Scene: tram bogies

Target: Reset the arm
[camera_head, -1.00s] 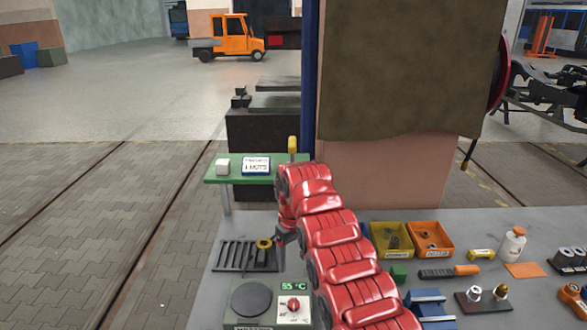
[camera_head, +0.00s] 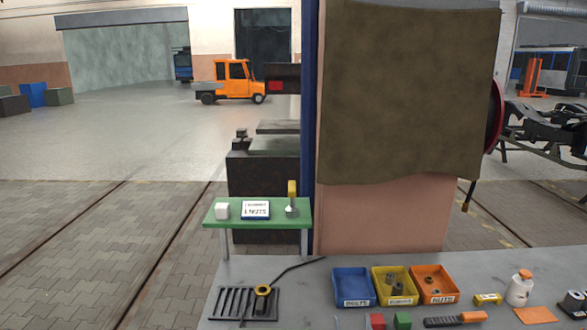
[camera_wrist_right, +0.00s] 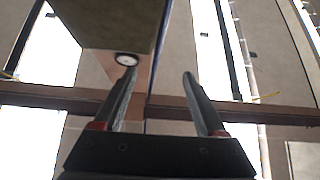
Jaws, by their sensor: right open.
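My right gripper (camera_wrist_right: 160,80) shows in the right wrist view, with its two dark fingers apart and nothing between them. Beyond the fingers are a dark hanging surface, a small round white-faced thing (camera_wrist_right: 126,59) and the floor. My right arm does not show in the head view now. My left arm and gripper show in neither view.
The grey workbench (camera_head: 235,270) holds a slotted rack (camera_head: 247,303), blue (camera_head: 353,286), yellow (camera_head: 396,287) and orange (camera_head: 436,285) bins, and a white bottle (camera_head: 519,290). A pillar with a brown cloth (camera_head: 408,90) rises behind the bench.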

